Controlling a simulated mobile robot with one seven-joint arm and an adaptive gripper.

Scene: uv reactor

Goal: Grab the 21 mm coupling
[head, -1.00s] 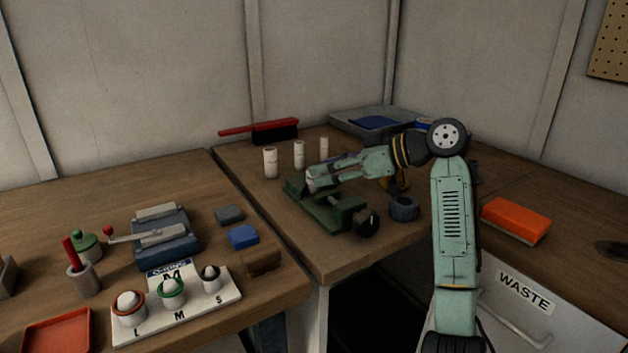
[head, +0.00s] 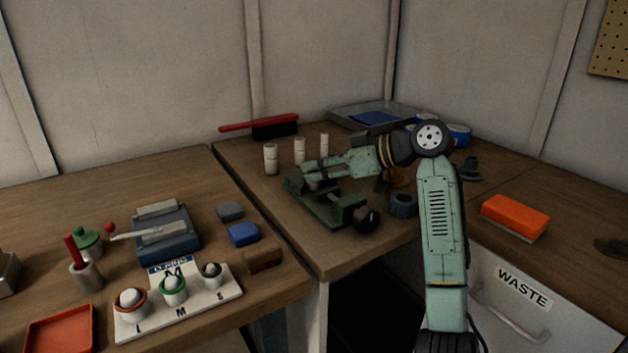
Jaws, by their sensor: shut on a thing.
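My gripper (head: 312,171) is just above the green vise (head: 325,205) on the far bench. It is shut on a small pale piece, apparently the coupling. The fingers hide most of that piece, and its size cannot be read. Three white cylinders stand upright behind the vise: a left one (head: 271,159), a middle one (head: 300,151) and a right one (head: 325,145). They are apart from my gripper.
A dark ring-shaped part (head: 403,205) lies right of the vise. A red-handled brush (head: 272,127) and a grey tray (head: 345,114) are at the back. The L/M/S holder (head: 205,302) stands on the left bench.

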